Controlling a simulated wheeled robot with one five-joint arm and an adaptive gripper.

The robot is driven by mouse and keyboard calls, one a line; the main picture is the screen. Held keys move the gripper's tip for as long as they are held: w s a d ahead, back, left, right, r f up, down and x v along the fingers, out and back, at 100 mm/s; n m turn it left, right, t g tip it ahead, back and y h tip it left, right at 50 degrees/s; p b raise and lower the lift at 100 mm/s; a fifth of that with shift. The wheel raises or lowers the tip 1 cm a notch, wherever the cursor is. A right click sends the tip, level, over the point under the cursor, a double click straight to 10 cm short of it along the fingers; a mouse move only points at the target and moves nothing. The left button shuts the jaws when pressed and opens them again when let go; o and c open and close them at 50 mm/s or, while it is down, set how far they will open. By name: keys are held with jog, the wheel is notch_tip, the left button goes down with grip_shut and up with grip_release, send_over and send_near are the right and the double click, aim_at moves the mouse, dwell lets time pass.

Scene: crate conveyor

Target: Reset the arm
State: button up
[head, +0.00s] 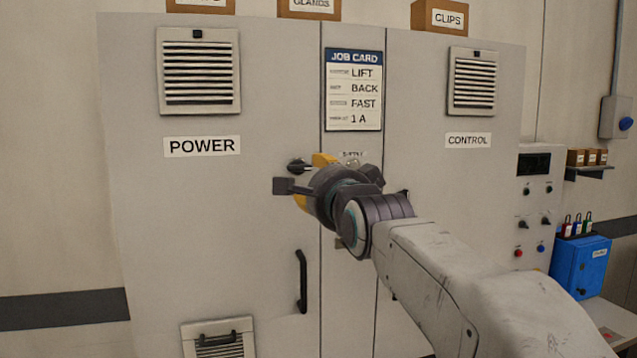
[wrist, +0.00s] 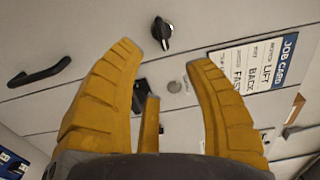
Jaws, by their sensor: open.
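My arm reaches from the lower right toward the grey cabinet (head: 240,250). My gripper (head: 310,181) is in front of its middle, near the narrow centre panel. A small black part (wrist: 138,97) and a round grey fitting (wrist: 174,86) show between the fingers. The gripper hides part of the centre panel.
A job card (head: 353,90) is above the gripper. A black door handle (head: 301,281) stands out at lower left. Boxes, including the CLIPS box (head: 438,17), sit on top. A control panel (head: 533,210) and a blue box (head: 581,267) are on the right.

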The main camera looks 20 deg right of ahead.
dwell(0.3)
jog(key=s+f+n+g, duration=0.45)
jog(key=f+n, duration=0.25)
jog(key=f, duration=0.5)
jog(key=s+f+n+g, duration=0.3)
jog(key=f+n+g, duration=0.2)
jog(key=f+n, duration=0.5)
jog(key=s+f+g+p, duration=0.1)
jog(key=s+f, duration=0.3)
jog(key=s, duration=0.4)
jog(key=s+f+g+p, duration=0.1)
jog(key=s+f, duration=0.3)
jog(key=s, duration=0.4)
jog(key=s+f+n+g+p, duration=0.1)
jog(key=s+f+g, duration=0.2)
jog(key=s, duration=0.5)
jog(key=shift+s+a+f+p, duration=0.15)
jog(key=shift+s+f+p, duration=0.25)
jog(key=shift+f, duration=0.25)
jog(key=shift+o, duration=0.2)
